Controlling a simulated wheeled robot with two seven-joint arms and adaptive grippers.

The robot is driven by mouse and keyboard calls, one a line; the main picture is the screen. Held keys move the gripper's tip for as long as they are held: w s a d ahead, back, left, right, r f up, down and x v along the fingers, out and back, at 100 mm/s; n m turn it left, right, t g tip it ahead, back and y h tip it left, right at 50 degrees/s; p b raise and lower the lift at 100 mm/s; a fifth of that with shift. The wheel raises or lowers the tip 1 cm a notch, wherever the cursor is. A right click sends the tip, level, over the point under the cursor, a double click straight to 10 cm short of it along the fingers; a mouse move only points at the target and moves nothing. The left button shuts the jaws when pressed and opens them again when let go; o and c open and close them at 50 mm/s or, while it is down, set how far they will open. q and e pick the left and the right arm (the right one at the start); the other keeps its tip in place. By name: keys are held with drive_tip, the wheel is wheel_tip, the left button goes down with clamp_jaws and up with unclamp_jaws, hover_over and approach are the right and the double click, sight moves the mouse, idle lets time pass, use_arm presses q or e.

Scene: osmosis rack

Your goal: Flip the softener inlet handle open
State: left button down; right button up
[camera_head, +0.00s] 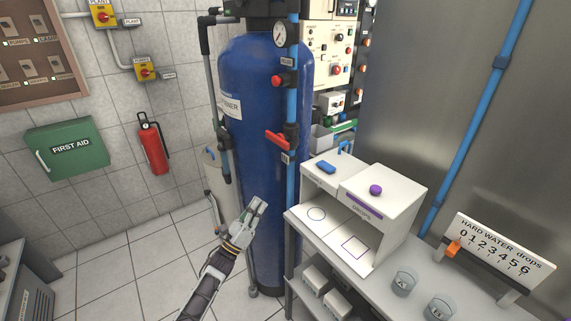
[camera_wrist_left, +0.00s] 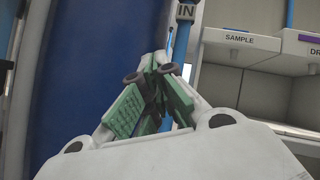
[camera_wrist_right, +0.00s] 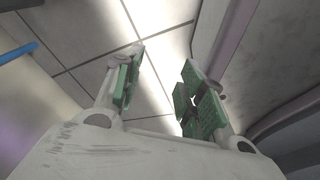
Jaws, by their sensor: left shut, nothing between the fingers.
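The softener inlet handle (camera_head: 277,140) is a red lever on the vertical blue pipe in front of the blue softener tank (camera_head: 250,75). It lies slantwise across the pipe, its end pointing left and up. A small label sits just below it; in the left wrist view an IN label (camera_wrist_left: 186,12) shows on the pipe. My left gripper (camera_head: 256,205) is shut and empty, below and left of the handle, apart from it. Its fingers meet in the left wrist view (camera_wrist_left: 158,72). My right gripper (camera_wrist_right: 160,72) shows only in the right wrist view, open and empty.
A red knob (camera_head: 277,81) and a gauge (camera_head: 280,34) sit higher on the pipe. A white test box (camera_head: 391,200) and cups (camera_head: 404,282) stand on the bench to the right.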

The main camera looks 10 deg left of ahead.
use_arm(q)
drive_tip(key=s+d+r+m+g+h+b, duration=0.1)
drive_tip(key=s+d+r+m+h, duration=0.1)
drive_tip(key=r+m+h, duration=0.4)
drive_tip(key=shift+s+d+r+m+g+h, duration=0.3)
drive_tip(key=shift+d+m+h, duration=0.45)
drive_tip(key=shift+m, duration=0.75)
use_arm(e)
drive_tip(key=shift+w+a+f, duration=0.15)
drive_tip(key=shift+w+f, duration=0.05)
drive_tip(key=shift+w, duration=0.4)
drive_tip(key=shift+w+a+f, duration=0.1)
drive_tip(key=shift+w+f, duration=0.05)
drive_tip(key=shift+w, duration=0.4)
use_arm(q)
drive_tip(key=shift+w, duration=0.1)
